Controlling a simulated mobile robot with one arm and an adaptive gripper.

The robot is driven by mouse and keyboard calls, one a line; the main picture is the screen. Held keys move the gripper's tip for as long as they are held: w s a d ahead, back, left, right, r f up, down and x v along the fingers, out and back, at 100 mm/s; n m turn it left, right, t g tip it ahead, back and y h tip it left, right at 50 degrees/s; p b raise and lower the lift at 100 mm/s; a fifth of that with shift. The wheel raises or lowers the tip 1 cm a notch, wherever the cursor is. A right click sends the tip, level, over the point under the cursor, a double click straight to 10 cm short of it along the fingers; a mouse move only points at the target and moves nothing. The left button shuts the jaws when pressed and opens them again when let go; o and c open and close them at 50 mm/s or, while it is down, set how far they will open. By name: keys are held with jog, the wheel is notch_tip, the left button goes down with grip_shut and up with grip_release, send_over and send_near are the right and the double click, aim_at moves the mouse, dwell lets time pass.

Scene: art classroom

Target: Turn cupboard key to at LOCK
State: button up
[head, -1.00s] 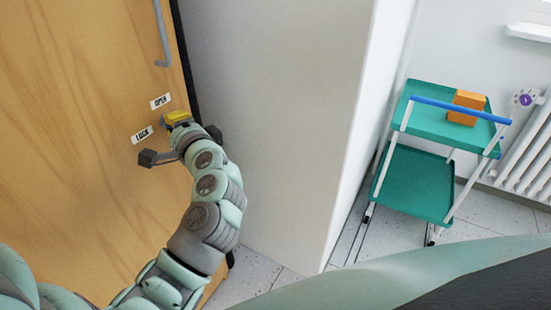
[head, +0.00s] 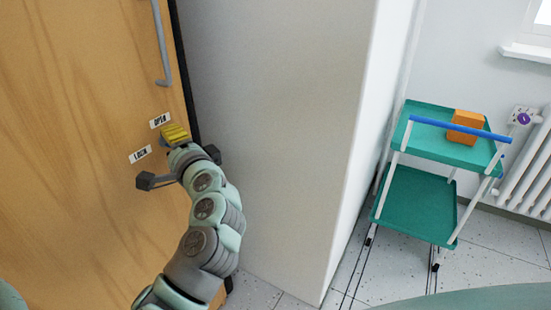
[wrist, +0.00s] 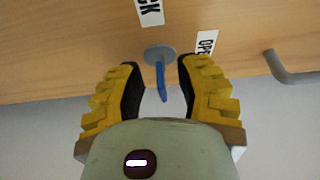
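The wooden cupboard door (head: 75,150) carries a LOCK label (head: 140,154) and, up and to its right, an OPEN label (head: 160,120). In the wrist view the blue key (wrist: 161,83) sticks out of a round grey lock plate (wrist: 159,53), between the LOCK label (wrist: 149,11) and the OPEN label (wrist: 206,42). My gripper (wrist: 157,70) is open, its yellow fingers on either side of the key with gaps on both sides. In the head view my gripper (head: 174,134) is at the door beside the labels, and it mostly hides the key.
A grey bar handle (head: 160,45) is on the door above the labels. A pale wall (head: 270,130) stands right of the door. A green trolley (head: 415,205) with an orange box (head: 466,124) stands farther right by a radiator (head: 530,165). Speckled floor shows between.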

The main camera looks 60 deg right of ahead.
jog(key=v, duration=1.2)
dwell(0.6)
